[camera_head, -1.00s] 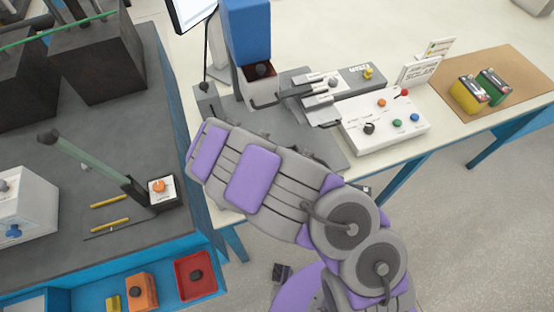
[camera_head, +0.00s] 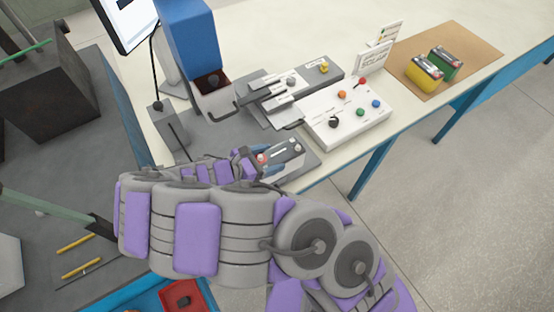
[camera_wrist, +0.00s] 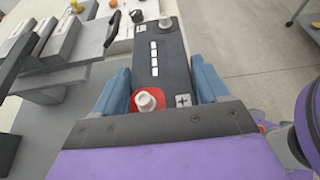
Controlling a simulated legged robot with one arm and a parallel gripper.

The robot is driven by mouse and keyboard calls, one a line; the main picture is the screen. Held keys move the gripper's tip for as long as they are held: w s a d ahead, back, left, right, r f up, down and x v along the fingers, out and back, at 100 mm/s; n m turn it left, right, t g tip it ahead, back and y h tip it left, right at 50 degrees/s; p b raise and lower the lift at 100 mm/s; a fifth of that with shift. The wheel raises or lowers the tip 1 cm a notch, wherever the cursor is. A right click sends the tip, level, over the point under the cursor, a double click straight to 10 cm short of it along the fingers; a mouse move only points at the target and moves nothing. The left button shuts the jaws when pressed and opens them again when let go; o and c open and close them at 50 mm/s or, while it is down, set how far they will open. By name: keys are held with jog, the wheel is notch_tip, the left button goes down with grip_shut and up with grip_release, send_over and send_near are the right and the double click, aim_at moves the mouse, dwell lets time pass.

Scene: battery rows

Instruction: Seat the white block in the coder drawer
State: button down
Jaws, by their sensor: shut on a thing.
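My gripper (camera_wrist: 160,88) is shut on a battery-like block (camera_wrist: 172,62), with one blue finger on each side. The block has a dark top, two pale posts, a red ring at one post and a plus mark. In the head view the block (camera_head: 284,157) shows a pale side and is held near the front edge of the bench, beside the grey plate. Its underside is hidden. The blue machine (camera_head: 190,38) stands behind and to the left of the gripper, with an open, dark-lined drawer-like front (camera_head: 211,82). I cannot tell for certain which part is the coder drawer.
A white control panel (camera_head: 350,115) with coloured knobs stands right of the block. Grey slide-like fixtures (camera_head: 268,92) lie behind. Yellow (camera_head: 424,73) and green (camera_head: 445,63) batteries rest on a brown mat (camera_head: 474,50). A dark workbench (camera_head: 60,170) is at left.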

jog(key=shift+w+a+f+b, duration=0.15)
jog(key=shift+a+f+b, duration=0.5)
jog(key=shift+a, duration=1.05)
jog(key=shift+w+a+f+b, duration=0.1)
jog(key=shift+a+f+b, duration=0.55)
jog(key=shift+a, duration=1)
jog(key=shift+w+a+f+b, duration=0.15)
jog(key=shift+a+f+b, duration=0.2)
jog(key=shift+a+f, duration=1)
grip_release()
jog(key=shift+a+r, duration=0.35)
jog(key=shift+r, duration=0.1)
jog(key=shift+a, duration=0.1)
jog(key=p+v, duration=0.2)
jog(key=v, duration=1)
jog(key=shift+s, duration=0.1)
